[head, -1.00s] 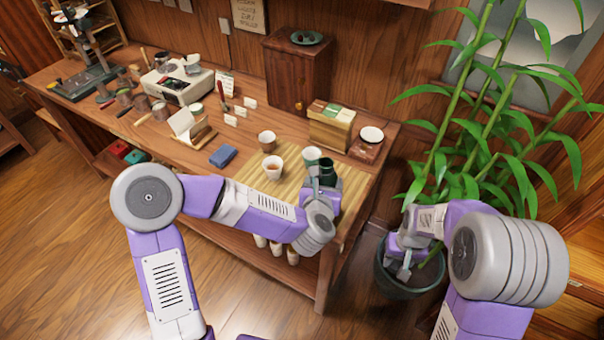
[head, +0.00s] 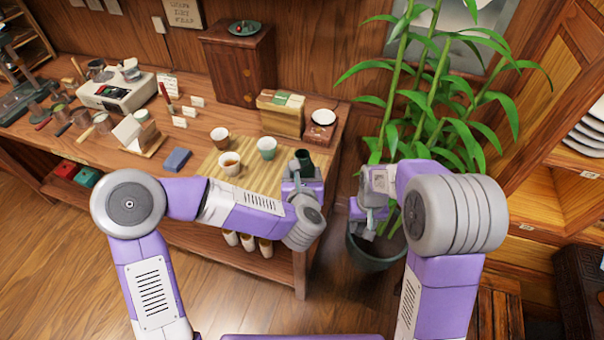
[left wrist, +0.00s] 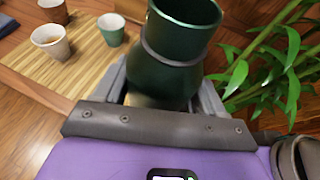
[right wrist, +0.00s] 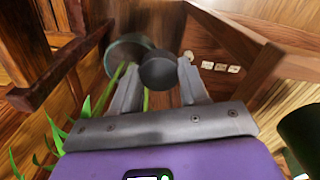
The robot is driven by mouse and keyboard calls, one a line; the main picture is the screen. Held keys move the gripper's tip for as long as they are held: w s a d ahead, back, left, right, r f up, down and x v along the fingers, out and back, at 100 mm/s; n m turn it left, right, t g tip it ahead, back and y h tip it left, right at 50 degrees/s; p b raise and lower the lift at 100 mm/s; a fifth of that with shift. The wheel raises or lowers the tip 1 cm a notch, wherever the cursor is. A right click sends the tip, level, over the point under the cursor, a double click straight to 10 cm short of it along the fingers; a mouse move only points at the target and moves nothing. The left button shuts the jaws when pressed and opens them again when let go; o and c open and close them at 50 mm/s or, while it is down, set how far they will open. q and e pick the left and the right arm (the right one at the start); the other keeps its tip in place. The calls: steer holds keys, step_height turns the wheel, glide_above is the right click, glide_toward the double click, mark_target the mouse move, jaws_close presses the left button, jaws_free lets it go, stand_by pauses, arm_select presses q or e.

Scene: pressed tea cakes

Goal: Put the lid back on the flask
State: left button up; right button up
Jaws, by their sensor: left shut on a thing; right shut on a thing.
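The dark green flask (head: 304,157) is upright in my left gripper (head: 303,180), near the right end of the table. In the left wrist view the flask (left wrist: 182,45) shows an open, uncovered mouth, with the fingers on both sides of its lower body. My right gripper (head: 368,222) is to the right of the flask, apart from it, in front of the plant. In the right wrist view a dark grey round lid (right wrist: 160,70) is between its fingertips. The lid cannot be made out clearly in the head view. A dark green edge, probably the flask (right wrist: 302,135), shows at lower right there.
A bamboo mat (head: 208,172) with several cups, including a green cup (head: 267,148), lies left of the flask. A potted plant (head: 440,120) stands right of the table, its pot (head: 378,262) below my right gripper. A wooden box (head: 281,115) stands behind the mat.

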steer(key=w+a+r, duration=0.4)
steer(key=w+r, duration=0.1)
steer(key=r, duration=0.3)
steer(key=w+a+r, duration=0.4)
steer(key=w+r, duration=0.2)
steer(key=r, duration=0.1)
steer(key=s+a+r, duration=0.1)
steer(key=a+r, duration=0.3)
steer(key=r, duration=0.3)
steer(key=s+a+r, duration=0.2)
steer(key=a+r, duration=0.2)
steer(key=r, duration=0.3)
steer(key=shift+s+a+r+n, duration=0.25)
steer(key=shift+a+n, duration=0.05)
steer(key=shift+a, duration=0.05)
steer(key=shift+f, duration=0.1)
steer(key=shift+f, duration=1.9)
steer(key=shift+s, duration=0.1)
steer(key=shift+f, duration=0.9)
steer(key=shift+f, duration=0.5)
